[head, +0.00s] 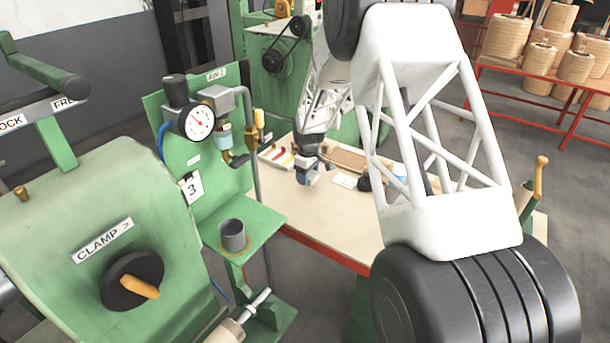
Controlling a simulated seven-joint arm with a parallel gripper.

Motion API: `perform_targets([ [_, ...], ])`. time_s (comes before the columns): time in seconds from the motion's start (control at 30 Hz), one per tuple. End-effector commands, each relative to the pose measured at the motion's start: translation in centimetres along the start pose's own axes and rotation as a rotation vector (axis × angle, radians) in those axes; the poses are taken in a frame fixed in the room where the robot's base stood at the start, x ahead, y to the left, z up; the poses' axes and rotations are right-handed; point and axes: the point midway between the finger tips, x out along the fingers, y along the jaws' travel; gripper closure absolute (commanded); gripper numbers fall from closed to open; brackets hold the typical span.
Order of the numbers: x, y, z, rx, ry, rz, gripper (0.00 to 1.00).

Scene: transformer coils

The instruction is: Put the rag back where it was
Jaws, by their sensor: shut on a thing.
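My gripper (308,168) is small and far off in the head view, low over the pale worktable (325,208). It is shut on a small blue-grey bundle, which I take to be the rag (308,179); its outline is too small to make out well. I cannot tell whether the bundle touches the tabletop. My white lattice arm link covers much of the table's right side. A bit of something blue (399,171) shows through that link.
A white tray (277,157) with coloured items lies left of my gripper. A brown board (347,159), a white card (345,181) and a dark rounded object (365,184) lie to its right. The green gauge panel (180,150) stands nearer at left. The table's front is bare.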

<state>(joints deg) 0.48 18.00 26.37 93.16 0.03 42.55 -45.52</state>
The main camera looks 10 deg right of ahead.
Motion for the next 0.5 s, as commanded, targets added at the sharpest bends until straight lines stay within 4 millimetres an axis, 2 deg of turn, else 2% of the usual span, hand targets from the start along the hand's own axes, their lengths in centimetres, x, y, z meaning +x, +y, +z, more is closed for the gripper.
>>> perform_targets([
  [0.23, 0.3, 2.4, -2.4, 0.0, 0.0, 0.0, 0.59],
  [0.5, 0.4, 3.7, -3.6, 0.0, 0.001, 0.001, 0.59],
])
